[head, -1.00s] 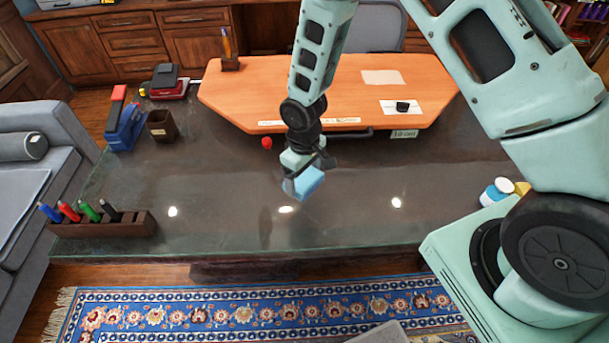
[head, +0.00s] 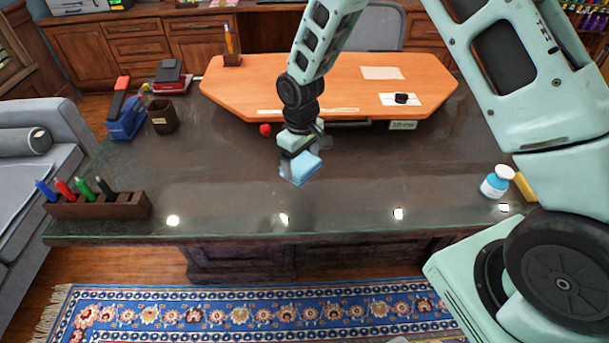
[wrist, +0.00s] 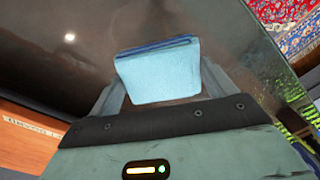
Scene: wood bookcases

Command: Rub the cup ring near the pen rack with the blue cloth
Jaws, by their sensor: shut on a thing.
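My gripper (head: 299,152) is shut on the folded light-blue cloth (head: 301,168), over the middle of the dark desk top. In the wrist view the cloth (wrist: 158,72) sits between the fingers, with the dark desk surface beyond it. I cannot tell whether the cloth touches the desk. The pen rack (head: 98,206) is a dark wooden block with blue, red, green and black pens, at the desk's front left corner, well left of my gripper. I cannot make out a cup ring; bright light reflections lie on the desk near the rack.
A blue stapler (head: 126,121) and a dark cup (head: 163,116) stand at the left back. A red ball (head: 265,129) lies left of my gripper. An orange board (head: 330,85) covers the back. The desk between rack and gripper is clear.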

